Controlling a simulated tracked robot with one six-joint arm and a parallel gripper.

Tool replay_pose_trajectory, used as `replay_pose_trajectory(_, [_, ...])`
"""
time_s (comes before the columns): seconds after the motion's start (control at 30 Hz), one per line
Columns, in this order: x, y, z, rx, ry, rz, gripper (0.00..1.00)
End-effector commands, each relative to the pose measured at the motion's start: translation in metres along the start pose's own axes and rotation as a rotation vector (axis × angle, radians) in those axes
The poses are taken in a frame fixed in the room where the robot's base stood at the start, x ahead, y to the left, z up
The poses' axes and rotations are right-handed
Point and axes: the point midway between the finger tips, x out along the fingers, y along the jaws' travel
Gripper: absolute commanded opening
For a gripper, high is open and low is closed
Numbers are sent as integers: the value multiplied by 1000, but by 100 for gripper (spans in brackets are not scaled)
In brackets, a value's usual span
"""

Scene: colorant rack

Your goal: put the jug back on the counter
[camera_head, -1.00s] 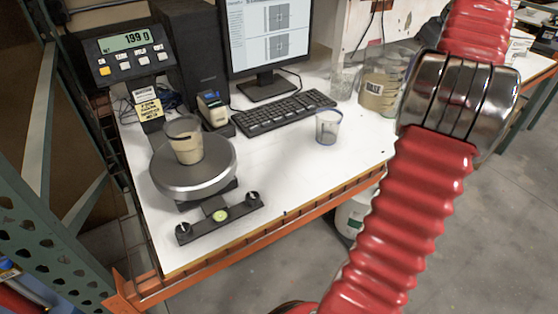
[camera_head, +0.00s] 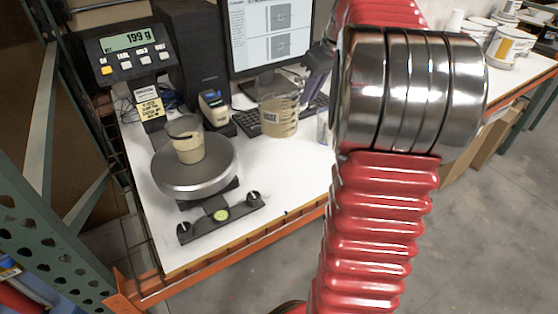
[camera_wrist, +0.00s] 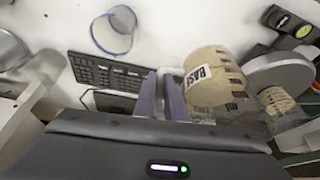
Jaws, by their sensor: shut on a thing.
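The jug (camera_head: 279,115) is a clear, marked vessel with tan contents. In the wrist view, the jug (camera_wrist: 210,78) shows a BASE label. My gripper (camera_wrist: 165,78) is shut on the jug's handle side, its purple fingers left of the jug. In the head view, the jug looks roughly upright, in front of the keyboard and monitor. It appears held above the white counter (camera_head: 255,195); the gap is hard to judge. My gripper is partly hidden there by my red arm.
A cup with tan contents (camera_head: 187,150) stands on the round scale (camera_head: 195,180), left of the jug. The scale display (camera_head: 128,41) reads 199 g. A blue-rimmed clear cup (camera_wrist: 113,30) stands near the keyboard (camera_wrist: 105,72).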

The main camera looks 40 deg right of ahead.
Motion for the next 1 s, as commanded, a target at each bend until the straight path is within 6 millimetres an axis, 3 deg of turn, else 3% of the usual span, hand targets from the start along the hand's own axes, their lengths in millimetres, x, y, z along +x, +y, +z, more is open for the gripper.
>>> replay_pose_trajectory(0.2, [24,-2,15,57,-2,18,0])
replay_pose_trajectory(0.77, [29,5,13,85,15,41,0])
replay_pose_trajectory(1.0, [60,6,26,87,14,39,0])
